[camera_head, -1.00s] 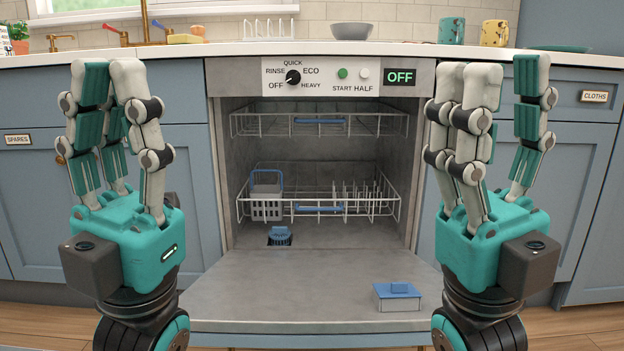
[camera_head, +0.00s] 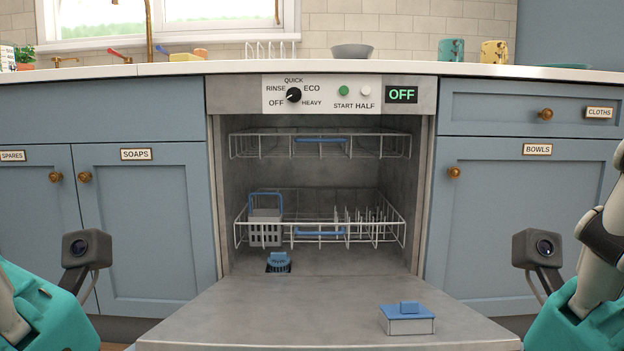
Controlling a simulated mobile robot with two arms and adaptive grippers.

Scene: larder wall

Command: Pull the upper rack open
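The upper rack (camera_head: 270,146) is a white wire rack high inside the dishwasher, with a blue handle (camera_head: 320,140) at its front middle. It sits pushed back inside the cavity. The dishwasher door (camera_head: 270,310) is folded down flat. My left gripper shows only as a teal body part at the lower left edge; its fingertips are out of view. My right gripper shows at the lower right edge as a teal body and part of a pale finger; its fingertips are also out of view. Both are well apart from the rack.
The lower rack (camera_head: 365,236) holds a grey cutlery basket (camera_head: 265,228). A blue cap (camera_head: 278,262) sits in the cavity floor. A blue-lidded box (camera_head: 407,320) stands on the door's right side. The control panel (camera_head: 320,94) reads OFF.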

